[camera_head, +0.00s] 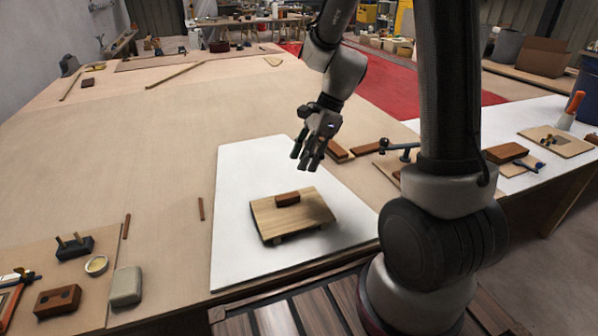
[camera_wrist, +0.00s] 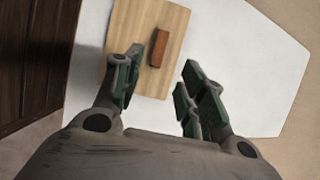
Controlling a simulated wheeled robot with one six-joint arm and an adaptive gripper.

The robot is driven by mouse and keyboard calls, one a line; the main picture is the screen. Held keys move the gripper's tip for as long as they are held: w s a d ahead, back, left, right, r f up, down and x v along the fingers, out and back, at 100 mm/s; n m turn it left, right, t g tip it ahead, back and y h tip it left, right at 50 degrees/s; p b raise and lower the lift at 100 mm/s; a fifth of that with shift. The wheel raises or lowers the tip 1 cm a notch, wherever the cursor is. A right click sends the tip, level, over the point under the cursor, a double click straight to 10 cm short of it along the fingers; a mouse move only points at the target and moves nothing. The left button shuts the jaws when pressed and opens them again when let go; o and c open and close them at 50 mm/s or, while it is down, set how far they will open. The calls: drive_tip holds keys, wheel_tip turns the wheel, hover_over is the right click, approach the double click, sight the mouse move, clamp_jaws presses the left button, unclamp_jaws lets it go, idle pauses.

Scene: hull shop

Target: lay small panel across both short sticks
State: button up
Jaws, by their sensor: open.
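The small panel (camera_head: 268,219) is a light wooden board on the white sheet. It appears raised a little, with parts of supports (camera_head: 279,240) showing under its front edge; most of what is beneath it is hidden. A reddish-brown block (camera_head: 288,199) lies on top of the panel. My gripper (camera_head: 307,163) is above and behind the panel, open and empty, apart from it. In the wrist view the panel (camera_wrist: 142,25) and block (camera_wrist: 159,48) show beyond the open fingers (camera_wrist: 160,84).
The white sheet (camera_head: 240,170) has free room around the panel. Brown blocks (camera_head: 364,149) lie behind at right.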

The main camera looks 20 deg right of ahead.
drive_tip(key=s+d+r+n+t+h, duration=0.2)
drive_tip(key=s+d+r+n, duration=0.3)
drive_tip(key=s+r+n, duration=0.3)
drive_tip(key=s+d+r+n+t+h, duration=0.2)
drive_tip(key=s+d+r+n, duration=0.3)
drive_tip(key=s+r+n, duration=0.4)
drive_tip(key=shift+s+d+r+n+h, duration=0.15)
drive_tip(key=shift+s+n+h, duration=0.3)
drive_tip(key=shift+s, duration=0.55)
